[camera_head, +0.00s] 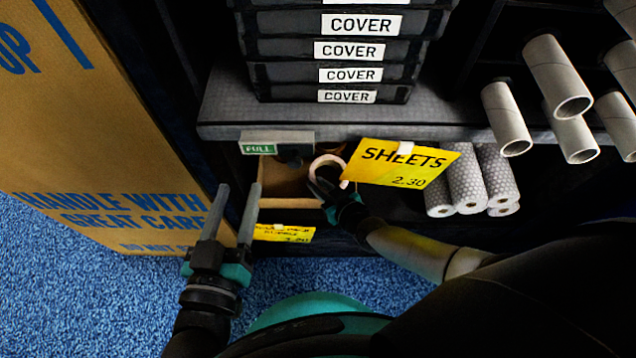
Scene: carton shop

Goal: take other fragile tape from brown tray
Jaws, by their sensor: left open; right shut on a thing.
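The brown tray (290,203) sits in a low slot under the shelf. A roll of tape (326,161) shows as a pale ring at the tray's right end, partly hidden by my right gripper and the yellow SHEETS sign. Whether it bears a fragile print cannot be seen. My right gripper (324,180) reaches into the tray's right side and is shut on the tape roll. The rest of the tray's visible inside looks empty. My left gripper (237,205) is open and empty, with its fingers pointing up, left of the tray.
A yellow SHEETS sign (402,163) hangs close to my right gripper. A green PULL tag (260,149) is above the tray. Stacked COVER boxes (335,49) stand on the grey shelf (225,110). Bubble rolls (467,185) and cardboard tubes (506,118) are right. A large carton (100,130) stands left.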

